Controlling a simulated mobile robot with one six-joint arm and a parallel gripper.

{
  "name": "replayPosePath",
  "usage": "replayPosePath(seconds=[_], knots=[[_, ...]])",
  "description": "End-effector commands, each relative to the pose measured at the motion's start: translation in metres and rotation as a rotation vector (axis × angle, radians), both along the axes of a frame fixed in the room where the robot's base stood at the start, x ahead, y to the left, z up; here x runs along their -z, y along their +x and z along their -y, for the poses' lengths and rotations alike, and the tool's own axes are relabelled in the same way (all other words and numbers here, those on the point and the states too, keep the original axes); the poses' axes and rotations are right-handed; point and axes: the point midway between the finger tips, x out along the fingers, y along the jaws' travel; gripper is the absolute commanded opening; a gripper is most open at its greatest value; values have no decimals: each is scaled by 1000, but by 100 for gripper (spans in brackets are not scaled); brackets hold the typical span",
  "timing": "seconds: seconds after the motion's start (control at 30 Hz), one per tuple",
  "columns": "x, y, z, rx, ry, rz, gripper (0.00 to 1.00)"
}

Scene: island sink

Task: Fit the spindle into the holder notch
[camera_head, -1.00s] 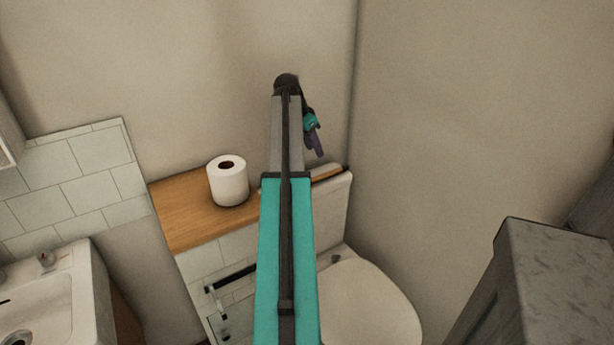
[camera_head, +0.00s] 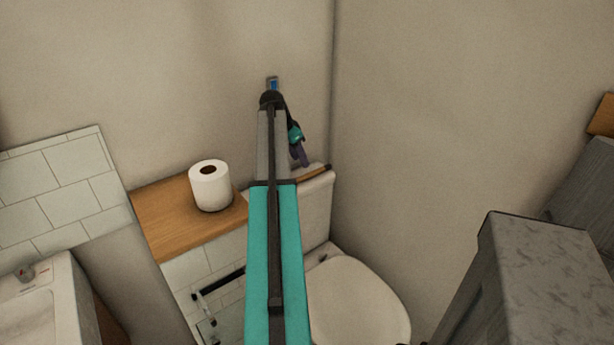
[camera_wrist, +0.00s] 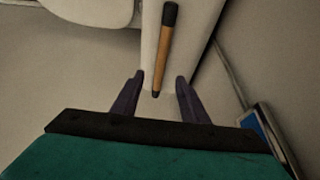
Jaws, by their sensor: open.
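The spindle (camera_head: 313,174) is a wooden rod with dark ends, lying on the white cistern top behind the toilet. In the wrist view the spindle (camera_wrist: 166,45) runs up the picture, its near dark end between the two fingertips. My gripper (camera_head: 301,160) has purple fingers and hangs over the cistern, just above the spindle. In the wrist view my gripper (camera_wrist: 160,84) is open, with nothing clasped; contact cannot be told. A small metal-framed blue fixture (camera_head: 272,84) is on the wall and shows in the wrist view (camera_wrist: 262,130). I cannot tell whether it is the holder; no notch is clear.
A toilet roll (camera_head: 210,186) stands on the wooden shelf (camera_head: 165,222) left of my arm. A dark bar (camera_head: 217,282) is on the tiled front below. The toilet (camera_head: 355,300), a sink (camera_head: 40,305) and a grey cabinet (camera_head: 540,265) surround the space.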

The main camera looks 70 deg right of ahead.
Motion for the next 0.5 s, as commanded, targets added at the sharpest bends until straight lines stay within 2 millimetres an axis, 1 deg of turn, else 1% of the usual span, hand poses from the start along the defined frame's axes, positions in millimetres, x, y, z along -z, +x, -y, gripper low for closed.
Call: replayPosePath(seconds=[0.03,0.2,0.3,0.5], knots=[[7,-2,2,1,2,-1,40],[24,-5,8,0,1,0,40],[28,-6,10,0,0,0,40],[30,-6,10,0,0,0,40]])
